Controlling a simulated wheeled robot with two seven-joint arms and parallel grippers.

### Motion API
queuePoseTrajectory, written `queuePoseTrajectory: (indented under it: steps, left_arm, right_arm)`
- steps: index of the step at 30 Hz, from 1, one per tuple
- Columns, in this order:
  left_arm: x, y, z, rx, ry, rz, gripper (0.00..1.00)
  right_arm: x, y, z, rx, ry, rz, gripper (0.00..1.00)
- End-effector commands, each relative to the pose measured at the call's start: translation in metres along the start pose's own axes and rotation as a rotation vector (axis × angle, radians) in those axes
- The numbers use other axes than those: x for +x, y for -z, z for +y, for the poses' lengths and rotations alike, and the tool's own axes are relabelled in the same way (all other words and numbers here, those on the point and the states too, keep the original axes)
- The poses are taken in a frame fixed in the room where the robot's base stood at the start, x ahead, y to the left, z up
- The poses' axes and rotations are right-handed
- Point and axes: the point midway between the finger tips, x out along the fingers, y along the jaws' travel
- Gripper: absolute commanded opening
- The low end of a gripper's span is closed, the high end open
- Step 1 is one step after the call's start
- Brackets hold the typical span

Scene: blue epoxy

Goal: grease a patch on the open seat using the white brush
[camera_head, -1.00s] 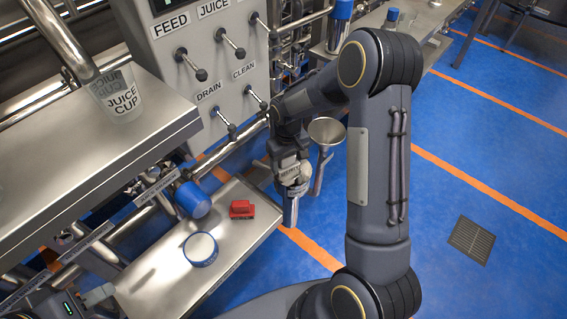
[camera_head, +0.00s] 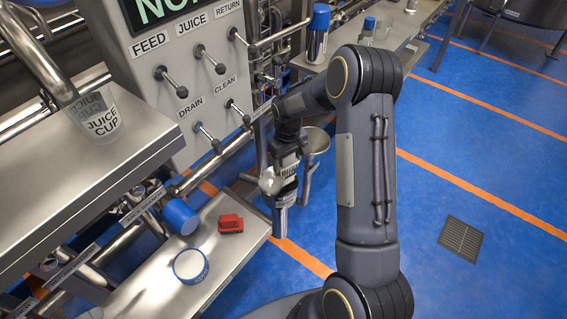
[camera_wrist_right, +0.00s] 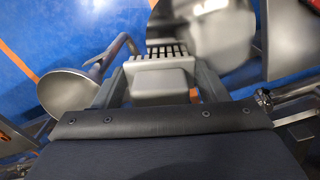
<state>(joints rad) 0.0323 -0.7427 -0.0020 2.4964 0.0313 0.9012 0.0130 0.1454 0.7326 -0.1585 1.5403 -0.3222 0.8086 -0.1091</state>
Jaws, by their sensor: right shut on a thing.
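My right gripper (camera_head: 280,205) hangs just past the right end of the lower steel shelf. A round tin with a white top and blue rim (camera_head: 190,266) stands on the lower shelf, left of the gripper. I cannot clearly pick out the open seat among the pipes. My left gripper is not in view.
A red block (camera_head: 230,223) lies on the lower shelf (camera_head: 222,258). A steel funnel (camera_head: 316,141) stands behind the gripper. A juice cup (camera_head: 100,117) is on the upper shelf. Blue floor lies open at right.

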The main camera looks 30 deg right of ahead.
Motion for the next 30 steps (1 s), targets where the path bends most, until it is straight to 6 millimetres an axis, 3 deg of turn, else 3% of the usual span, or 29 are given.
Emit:
queuePoseTrajectory:
  steps: [12, 24, 30]
  left_arm:
    - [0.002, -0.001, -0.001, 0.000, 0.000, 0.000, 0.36]
    - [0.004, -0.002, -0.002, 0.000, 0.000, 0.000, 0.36]
    - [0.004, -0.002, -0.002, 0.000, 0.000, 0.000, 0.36]
  right_arm:
    - [0.003, -0.016, 0.004, 0.000, 0.001, -0.002, 0.38]
    - [0.002, -0.025, -0.026, -0.002, 0.001, -0.002, 0.38]
    - [0.001, -0.028, -0.031, -0.001, 0.001, -0.003, 0.38]
